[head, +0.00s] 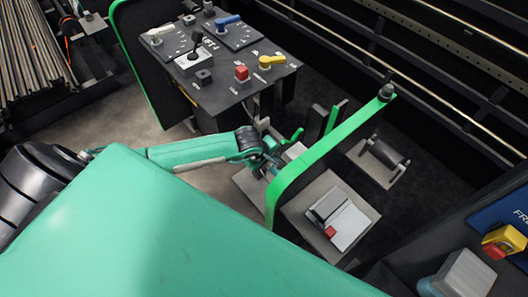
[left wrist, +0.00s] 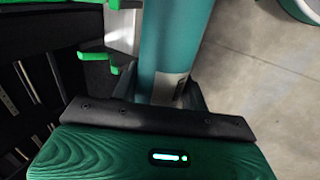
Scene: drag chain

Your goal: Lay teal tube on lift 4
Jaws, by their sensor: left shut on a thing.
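The teal tube (left wrist: 175,40) runs up the left wrist view, with a pale label near its lower end. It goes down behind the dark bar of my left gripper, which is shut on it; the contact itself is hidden. In the head view my left gripper (head: 268,166) is low behind the curved green rail, near green-edged upright brackets (head: 332,119). I cannot make the tube out there. Green brackets (left wrist: 95,55) also show left of the tube in the left wrist view, apart from it. My right gripper is not in view.
The curved green rail (head: 335,145) with a black knob stands just right of my left gripper. A dark control panel (head: 225,85) with levers and buttons stands behind. A grey box with a red button (head: 340,218) and a small roller stand (head: 385,160) are to the right.

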